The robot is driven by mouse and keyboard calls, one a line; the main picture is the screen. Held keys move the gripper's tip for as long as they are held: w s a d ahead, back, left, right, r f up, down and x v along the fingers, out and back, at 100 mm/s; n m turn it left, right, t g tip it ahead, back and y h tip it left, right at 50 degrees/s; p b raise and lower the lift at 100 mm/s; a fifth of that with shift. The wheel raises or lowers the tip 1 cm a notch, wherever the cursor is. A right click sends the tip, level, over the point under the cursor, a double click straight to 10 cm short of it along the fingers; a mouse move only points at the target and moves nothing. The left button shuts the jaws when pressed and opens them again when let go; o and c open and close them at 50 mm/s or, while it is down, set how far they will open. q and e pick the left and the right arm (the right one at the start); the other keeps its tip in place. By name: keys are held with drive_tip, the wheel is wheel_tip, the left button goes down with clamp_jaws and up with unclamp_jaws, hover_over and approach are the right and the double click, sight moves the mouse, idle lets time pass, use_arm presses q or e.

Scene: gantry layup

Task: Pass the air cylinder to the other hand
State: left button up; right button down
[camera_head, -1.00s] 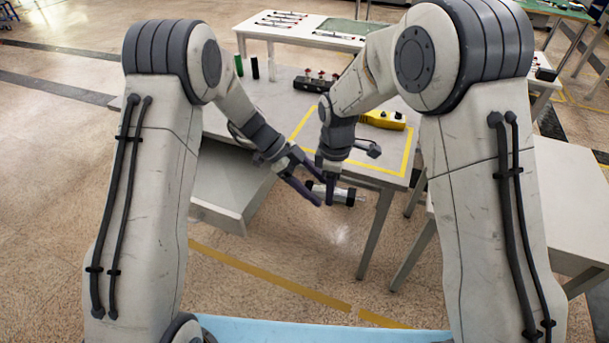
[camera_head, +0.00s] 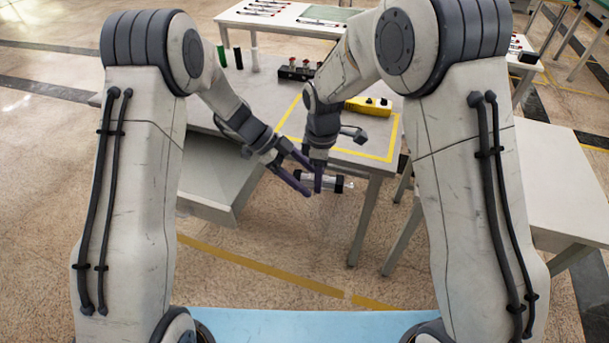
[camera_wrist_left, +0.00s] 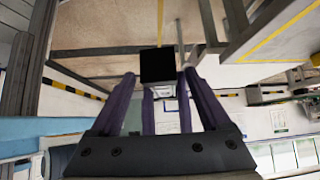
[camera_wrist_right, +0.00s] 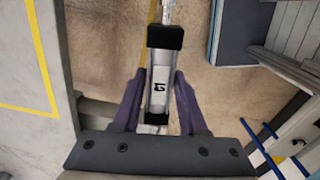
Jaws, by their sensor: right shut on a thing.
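The air cylinder (camera_head: 331,183) is a silver tube with black end caps and a thin rod. My right gripper (camera_head: 318,186) is shut on it and holds it in the air in front of the table. In the right wrist view the cylinder (camera_wrist_right: 158,88) stands lengthwise between the purple fingers, its rod pointing away. My left gripper (camera_head: 306,178) is open, close beside the right one at the cylinder's left end. In the left wrist view a black end cap (camera_wrist_left: 157,65) shows between and beyond the spread left fingers. Whether they touch the cylinder is not clear.
The grey table (camera_head: 270,95) with a yellow-taped area is just behind the grippers. On it are a yellow control box (camera_head: 368,106), a dark block with red-topped parts (camera_head: 297,70) and several small upright cylinders. A lower grey table (camera_head: 560,185) stands right. Open floor lies below the grippers.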

sight(330, 190)
idle(0.3)
use_arm(q)
drive_tip(key=shift+w+a+r, duration=0.1)
drive_tip(key=shift+a+r, duration=0.05)
drive_tip(key=shift+r, duration=0.05)
drive_tip(key=v, duration=1.1)
use_arm(e)
drive_tip(key=s+m, duration=0.1)
drive_tip(key=m, duration=0.1)
drive_tip(key=s+d+m, duration=0.1)
drive_tip(key=m, duration=0.1)
drive_tip(key=s+d+m, duration=0.1)
drive_tip(key=m, duration=0.1)
drive_tip(key=shift+s+d+m, duration=0.15)
drive_tip(key=shift+s+m, duration=0.15)
drive_tip(key=shift+s, duration=0.2)
use_arm(q)
drive_tip(key=s+d+f+m+g, duration=0.1)
drive_tip(key=d+f, duration=0.1)
drive_tip(key=d, duration=0.1)
drive_tip(key=s+d+f+m+g+y, duration=0.1)
drive_tip(key=d+f+m, duration=0.1)
drive_tip(key=d+f, duration=0.1)
drive_tip(key=s+d+f+m+g+y, duration=0.1)
drive_tip(key=d+f+m, duration=0.1)
drive_tip(key=d+f, duration=0.1)
drive_tip(key=shift+s+d+g, duration=0.15)
drive_tip(key=shift+d+g, duration=0.25)
drive_tip(key=shift+d, duration=0.35)
drive_tip(key=shift+c, duration=0.3)
